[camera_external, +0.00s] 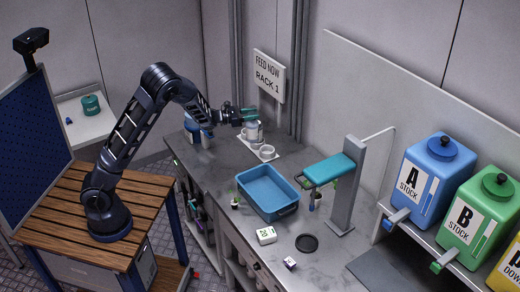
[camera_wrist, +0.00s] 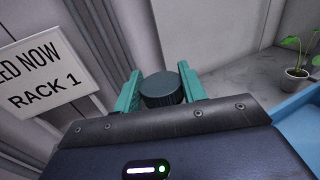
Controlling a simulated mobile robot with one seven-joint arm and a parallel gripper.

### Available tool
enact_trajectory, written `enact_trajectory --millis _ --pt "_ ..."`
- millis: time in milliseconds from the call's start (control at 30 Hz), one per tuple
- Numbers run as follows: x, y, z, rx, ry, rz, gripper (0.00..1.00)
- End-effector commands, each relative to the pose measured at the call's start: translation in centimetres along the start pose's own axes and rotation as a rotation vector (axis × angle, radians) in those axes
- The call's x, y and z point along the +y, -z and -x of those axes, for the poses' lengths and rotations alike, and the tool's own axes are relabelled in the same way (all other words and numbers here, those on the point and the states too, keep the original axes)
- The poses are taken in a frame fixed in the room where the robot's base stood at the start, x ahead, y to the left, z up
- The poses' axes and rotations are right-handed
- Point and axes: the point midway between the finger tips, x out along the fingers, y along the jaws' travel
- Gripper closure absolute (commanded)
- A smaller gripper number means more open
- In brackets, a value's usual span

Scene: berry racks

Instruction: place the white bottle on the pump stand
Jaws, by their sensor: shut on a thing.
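My gripper (camera_external: 249,113) is at the back of the grey bench, below the "RACK 1" sign. Its teal fingers (camera_wrist: 161,92) are closed on both sides of a dark round ribbed cap (camera_wrist: 161,88). Below the fingers in the external view is a whitish bottle (camera_external: 253,132), upright over or on a white plate (camera_external: 247,147); I cannot tell whether it touches the plate. Its body is hidden in the wrist view. No part is clearly marked as the pump stand; a grey column (camera_external: 348,192) with a teal top stands further right on the bench.
A white cup (camera_external: 267,152) stands close by on the plate. A blue bin (camera_external: 268,211) lies between it and the column. A blue container (camera_external: 192,130) is left of my gripper. A potted plant (camera_wrist: 296,72), white box (camera_external: 266,235) and dark disc (camera_external: 307,243) are also on the bench.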

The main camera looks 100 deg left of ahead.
Motion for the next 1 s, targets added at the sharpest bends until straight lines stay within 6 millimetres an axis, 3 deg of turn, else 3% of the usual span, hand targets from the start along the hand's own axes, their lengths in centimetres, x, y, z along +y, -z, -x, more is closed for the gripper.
enact_trajectory --millis 700,1000 --pt "-2.7 -5.8 -2.4 -0.001 -0.227 0.0 1.0" --pt "-3.1 -6.6 -2.5 0.002 -0.255 0.0 1.0"
